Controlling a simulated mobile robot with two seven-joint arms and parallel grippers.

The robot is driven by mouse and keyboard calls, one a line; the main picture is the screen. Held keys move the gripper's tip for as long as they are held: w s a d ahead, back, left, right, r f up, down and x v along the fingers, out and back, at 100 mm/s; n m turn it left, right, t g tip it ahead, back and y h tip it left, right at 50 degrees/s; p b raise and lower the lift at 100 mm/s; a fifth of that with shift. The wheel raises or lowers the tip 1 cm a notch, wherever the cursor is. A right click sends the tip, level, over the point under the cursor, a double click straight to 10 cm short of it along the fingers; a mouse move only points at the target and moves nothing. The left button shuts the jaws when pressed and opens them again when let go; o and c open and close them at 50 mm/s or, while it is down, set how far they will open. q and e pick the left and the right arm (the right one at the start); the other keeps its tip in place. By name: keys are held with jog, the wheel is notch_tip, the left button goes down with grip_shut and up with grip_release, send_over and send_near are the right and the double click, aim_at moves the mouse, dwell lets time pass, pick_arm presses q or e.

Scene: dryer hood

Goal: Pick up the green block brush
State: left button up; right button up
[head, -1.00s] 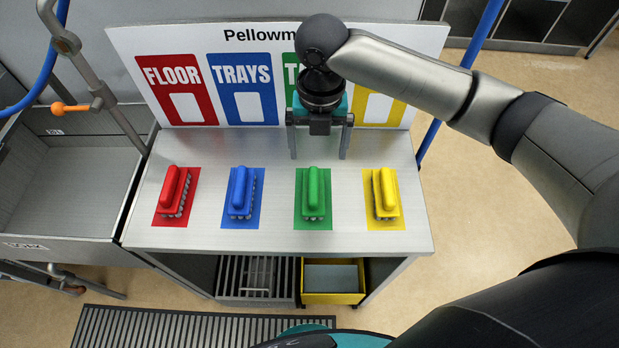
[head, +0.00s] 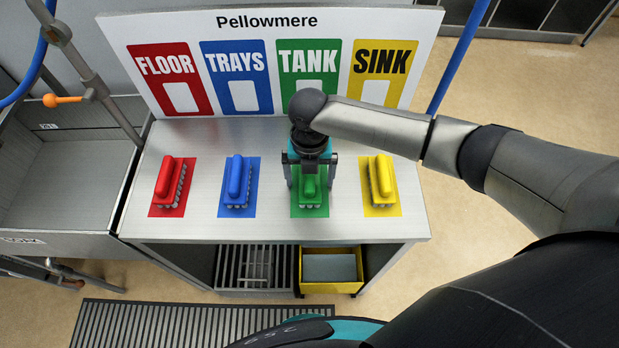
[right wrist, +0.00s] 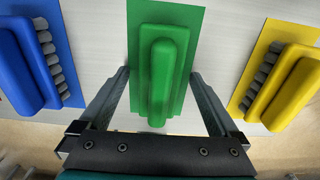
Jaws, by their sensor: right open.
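The green block brush (head: 309,190) lies on a green mat on the steel table, bristles down, its top partly hidden by my right gripper in the head view. My right gripper (head: 311,188) is open above it, with one finger on either side. In the right wrist view the green block brush (right wrist: 160,75) stands between the two open fingers of the gripper (right wrist: 160,95), with a gap on both sides. The fingers do not appear to touch it. My left gripper is not in view.
A red brush (head: 167,178) and a blue brush (head: 236,181) lie to the left, a yellow brush (head: 381,181) to the right. A sign board (head: 270,60) stands behind. A sink (head: 65,180) is at the left. A yellow bin (head: 330,287) sits below the table (head: 275,232).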

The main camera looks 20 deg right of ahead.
jog(key=shift+c, duration=0.3)
jog(key=c, duration=1.4)
jog(key=shift+c, duration=0.3)
notch_tip(320, 180, up, 20)
jog(key=p, duration=0.1)
jog(key=o, duration=0.9)
jog(key=c, duration=0.7)
jog(key=shift+o, duration=0.2)
